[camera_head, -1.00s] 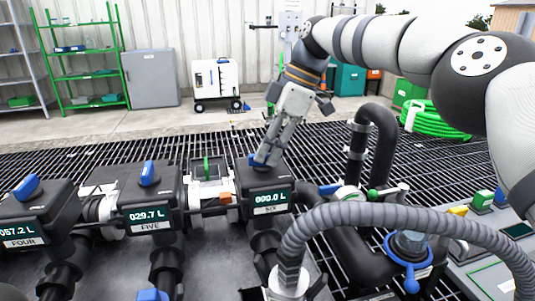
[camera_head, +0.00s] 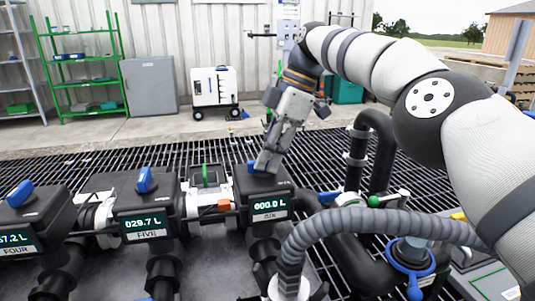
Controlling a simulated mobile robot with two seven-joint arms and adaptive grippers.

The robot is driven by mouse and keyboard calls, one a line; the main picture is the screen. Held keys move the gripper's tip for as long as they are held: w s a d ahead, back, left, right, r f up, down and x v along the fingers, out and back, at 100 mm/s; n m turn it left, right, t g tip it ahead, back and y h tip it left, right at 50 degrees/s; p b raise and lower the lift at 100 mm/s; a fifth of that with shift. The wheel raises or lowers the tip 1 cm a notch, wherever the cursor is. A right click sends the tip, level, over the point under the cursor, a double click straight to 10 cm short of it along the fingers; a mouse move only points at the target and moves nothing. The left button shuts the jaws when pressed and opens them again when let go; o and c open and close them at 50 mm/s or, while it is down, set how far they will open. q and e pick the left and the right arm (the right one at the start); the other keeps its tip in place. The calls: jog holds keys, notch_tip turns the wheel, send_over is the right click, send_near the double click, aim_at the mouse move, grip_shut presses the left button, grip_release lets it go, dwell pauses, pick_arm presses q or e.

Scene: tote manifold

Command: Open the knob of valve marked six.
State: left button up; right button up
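The valve marked SIX (camera_head: 268,215) is a black box with a display reading 000.0 L. Its blue knob (camera_head: 253,168) sits on top and is mostly hidden behind my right gripper. My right gripper (camera_head: 265,168) comes down from above, with its fingertips at the knob. Whether the fingers are closed on the knob cannot be made out. My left gripper does not show.
The valve marked FIVE (camera_head: 148,222), with a blue knob (camera_head: 146,180), reads 029.7 L. The valve marked FOUR (camera_head: 20,240) is at the far left. A grey corrugated hose (camera_head: 370,222) crosses the front right. Black pipes (camera_head: 380,150) stand right of valve SIX.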

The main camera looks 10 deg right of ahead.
jog(key=shift+o, duration=1.1)
jog(key=shift+r, duration=0.1)
